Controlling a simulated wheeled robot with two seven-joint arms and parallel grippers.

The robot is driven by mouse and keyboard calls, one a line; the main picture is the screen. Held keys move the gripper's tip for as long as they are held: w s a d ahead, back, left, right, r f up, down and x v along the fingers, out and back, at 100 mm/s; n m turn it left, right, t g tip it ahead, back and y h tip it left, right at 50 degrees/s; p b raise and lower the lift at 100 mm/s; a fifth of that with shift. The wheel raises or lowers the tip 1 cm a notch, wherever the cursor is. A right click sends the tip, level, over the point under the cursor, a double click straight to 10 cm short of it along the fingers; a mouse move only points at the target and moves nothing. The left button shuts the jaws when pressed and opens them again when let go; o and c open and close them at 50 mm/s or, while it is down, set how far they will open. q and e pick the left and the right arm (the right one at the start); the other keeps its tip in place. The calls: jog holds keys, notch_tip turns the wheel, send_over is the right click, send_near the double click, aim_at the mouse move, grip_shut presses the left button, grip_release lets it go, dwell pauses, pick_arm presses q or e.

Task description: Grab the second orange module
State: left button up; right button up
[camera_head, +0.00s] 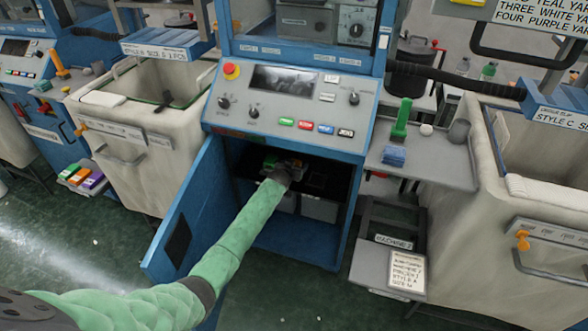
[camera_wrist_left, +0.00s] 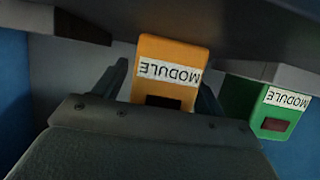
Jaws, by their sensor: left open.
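An orange module (camera_wrist_left: 166,68) with a white MODULE label is in the left wrist view, between the two fingers of my left gripper (camera_wrist_left: 165,88). The fingers are open on either side of it, and I cannot tell whether either touches it. A green module (camera_wrist_left: 277,112) with the same kind of label is to its right. In the head view my left gripper (camera_head: 284,172) reaches into the open cabinet of the blue machine (camera_head: 300,235). The green module (camera_head: 270,162) shows small there, and the gripper partly hides the modules. My right gripper is not in view.
The cabinet's blue door (camera_head: 185,225) stands open to the left of my arm. A control panel (camera_head: 290,105) overhangs the opening. Grey-white bins stand on both sides. A side shelf (camera_head: 425,160) holds a green-topped thing and a blue block.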

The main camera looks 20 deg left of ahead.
pick_arm(q)
jog(key=shift+w+f, duration=0.1)
jog(key=shift+w, duration=0.05)
jog(key=shift+c, duration=0.2)
jog(key=c, duration=1.1)
